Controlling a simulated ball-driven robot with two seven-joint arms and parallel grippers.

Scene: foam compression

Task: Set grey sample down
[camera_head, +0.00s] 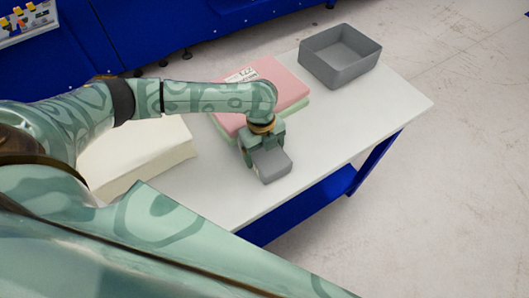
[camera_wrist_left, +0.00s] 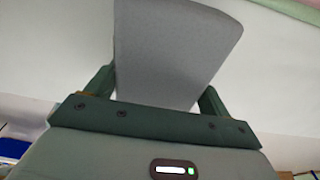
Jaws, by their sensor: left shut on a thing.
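The grey sample (camera_head: 273,166) is a small block with rounded corners, over the front part of the white table top. My left gripper (camera_head: 262,150) is shut on it. In the left wrist view the sample (camera_wrist_left: 175,45) stands out between the two fingers of the gripper (camera_wrist_left: 155,90). I cannot tell whether the sample touches the table or hangs just above it. My right gripper does not show in either view.
Pink foam (camera_head: 283,84) lies on green foam behind the gripper, with a printed label on top. A cream foam block (camera_head: 140,155) is at the left. An open, empty-looking grey bin (camera_head: 340,72) stands at the back right. The table's right side (camera_head: 370,110) is clear.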

